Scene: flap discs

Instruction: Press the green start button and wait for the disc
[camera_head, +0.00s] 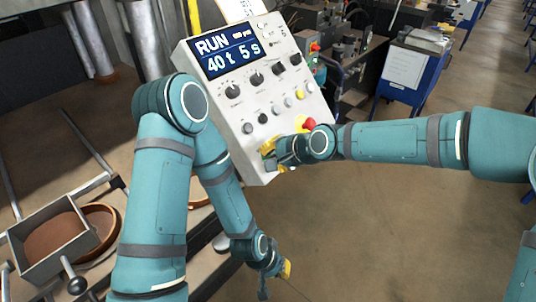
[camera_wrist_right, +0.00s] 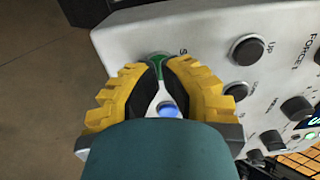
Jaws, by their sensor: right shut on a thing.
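The white control panel (camera_head: 262,95) stands tilted at the centre of the head view, its display (camera_head: 226,50) lit with "RUN" and "40 t 5 s". My right gripper (camera_head: 270,153) is at the panel's lower edge. In the right wrist view its yellow fingers (camera_wrist_right: 158,80) close in around the green start button (camera_wrist_right: 157,62), which shows partly at the fingertips. A blue button (camera_wrist_right: 168,109) shows between the fingers. The fingers hide the green button in the head view. My left gripper (camera_head: 277,275) hangs low, away from the panel; its opening is unclear. I see no finished disc.
A red button (camera_head: 308,125) sits close beside my right gripper. Black knobs (camera_head: 257,79) cover the panel. A box of brown grains (camera_head: 45,249) and a round brown pan (camera_head: 118,236) are at the lower left. Open floor lies right of the panel.

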